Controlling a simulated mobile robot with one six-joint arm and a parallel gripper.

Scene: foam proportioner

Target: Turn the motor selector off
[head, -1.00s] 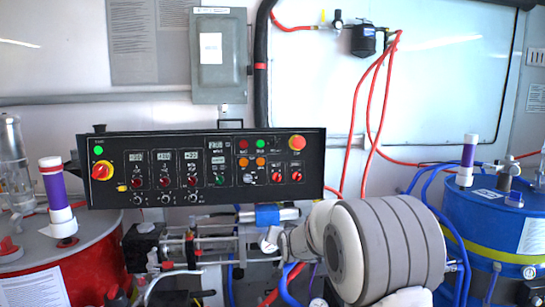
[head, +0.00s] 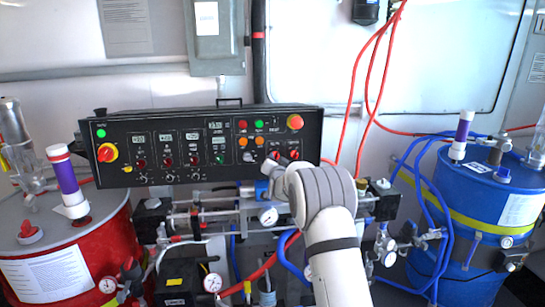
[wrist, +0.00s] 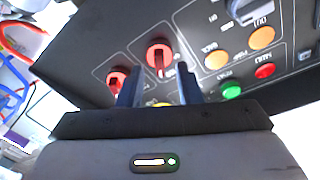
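The black control panel (head: 215,185) carries two small red selector knobs at its lower right, a left one (head: 274,156) and a right one (head: 293,154). I cannot read which is the motor selector. In the wrist view the panel appears turned, with one red knob (wrist: 158,54) just beyond and between my fingertips and the other red knob (wrist: 117,80) beside the left finger. My gripper (wrist: 160,84) is open, its two dark fingers apart with nothing seen held. In the head view it is mostly hidden behind my wrist, just below the knobs.
Orange buttons (wrist: 262,37), a green button (wrist: 231,91) and a red button (wrist: 265,71) lie close right of my fingers. Pipes and gauges (head: 268,216) lie below. Red (head: 70,245) and blue (head: 480,205) drums stand either side.

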